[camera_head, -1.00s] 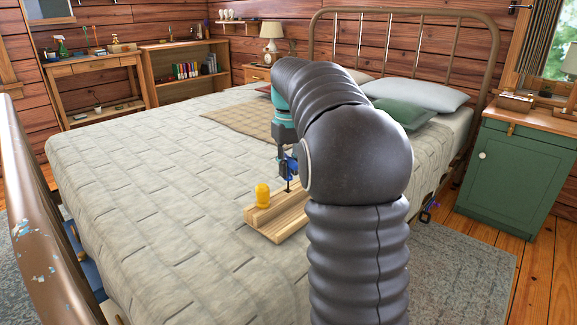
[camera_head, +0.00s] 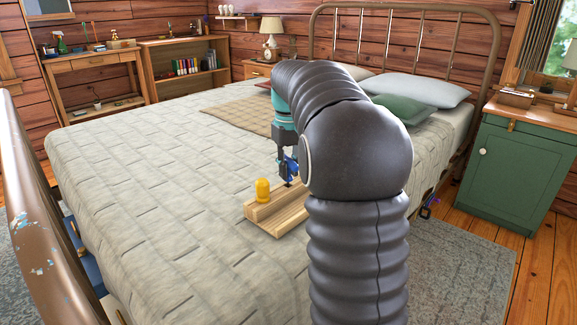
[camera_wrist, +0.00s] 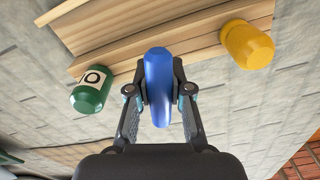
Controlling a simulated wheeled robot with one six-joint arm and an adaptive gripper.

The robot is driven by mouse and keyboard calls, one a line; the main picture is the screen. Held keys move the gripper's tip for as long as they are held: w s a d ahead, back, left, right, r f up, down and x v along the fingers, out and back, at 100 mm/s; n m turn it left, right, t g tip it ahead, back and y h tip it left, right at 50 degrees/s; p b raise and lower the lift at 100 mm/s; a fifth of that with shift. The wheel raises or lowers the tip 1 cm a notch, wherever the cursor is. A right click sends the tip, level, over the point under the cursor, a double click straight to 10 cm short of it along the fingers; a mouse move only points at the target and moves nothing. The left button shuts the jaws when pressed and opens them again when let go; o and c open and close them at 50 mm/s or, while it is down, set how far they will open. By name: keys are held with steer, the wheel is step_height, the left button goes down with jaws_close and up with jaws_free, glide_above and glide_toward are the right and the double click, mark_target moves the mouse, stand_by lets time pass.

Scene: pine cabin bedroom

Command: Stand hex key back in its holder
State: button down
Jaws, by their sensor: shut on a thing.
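The hex key's blue handle (camera_wrist: 158,85) is between the fingers of my gripper (camera_wrist: 158,100), and it also shows in the head view (camera_head: 290,168). My gripper (camera_head: 286,155) is shut on it, above the wooden holder (camera_head: 275,217). A short dark piece shows below the handle, close to the holder's top. I cannot tell whether the tip is in a hole. The wooden holder (camera_wrist: 185,38) lies on the bed. A yellow handle (camera_wrist: 246,44) stands at its one end, also seen in the head view (camera_head: 263,190). A green handle (camera_wrist: 91,90) with a white label is on the other side.
The quilted bed (camera_head: 160,190) is clear left of the holder. A tan blanket (camera_head: 240,112) and pillows (camera_head: 424,93) lie farther back. A green cabinet (camera_head: 515,165) stands right of the bed, and a metal bed rail (camera_head: 40,220) at the left front.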

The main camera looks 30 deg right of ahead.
steer(key=shift+f, duration=0.6)
stand_by(0.3)
steer(key=c, duration=1)
jaws_free()
step_height(320, 180, up, 12)
steer(key=shift+f, duration=0.15)
steer(key=shift+s+r, duration=0.1)
steer(key=shift+r, duration=0.1)
